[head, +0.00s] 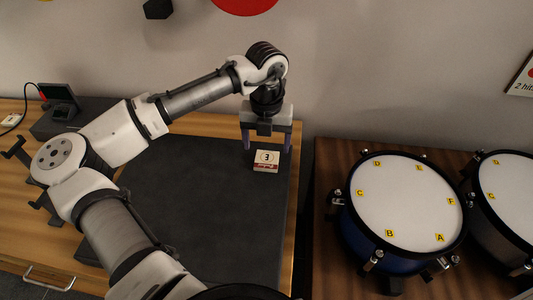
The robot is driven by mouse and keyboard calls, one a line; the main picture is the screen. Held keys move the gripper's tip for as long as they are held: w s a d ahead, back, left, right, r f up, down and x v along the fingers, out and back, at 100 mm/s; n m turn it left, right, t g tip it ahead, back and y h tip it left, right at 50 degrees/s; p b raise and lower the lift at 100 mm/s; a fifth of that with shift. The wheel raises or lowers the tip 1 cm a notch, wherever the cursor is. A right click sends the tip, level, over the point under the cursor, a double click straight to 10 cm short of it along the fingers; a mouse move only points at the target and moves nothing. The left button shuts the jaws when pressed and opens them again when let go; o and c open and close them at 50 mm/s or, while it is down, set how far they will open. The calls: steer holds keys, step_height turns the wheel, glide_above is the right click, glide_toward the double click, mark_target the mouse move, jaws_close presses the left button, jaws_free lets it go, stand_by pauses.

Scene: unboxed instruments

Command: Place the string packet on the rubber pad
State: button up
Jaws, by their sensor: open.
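The string packet (265,161) is a small, flat, pale square with a red strip and a dark mark on top. It lies on the dark grey rubber pad (200,215), near the pad's back right corner. My gripper (267,143) points down just above and behind the packet in the head view. Its two purple-grey fingers are apart, and nothing shows between them. From this view I cannot tell the exact height of the fingers over the packet.
Two drums with yellow letter tags, a blue one (405,205) and a darker one (510,200), stand on a separate wooden surface at the right. A dark box (75,118) with a small device is at the back left. The pad's middle is clear.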

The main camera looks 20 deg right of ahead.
mark_target(267, 161)
step_height(267, 161, up, 7)
stand_by(0.3)
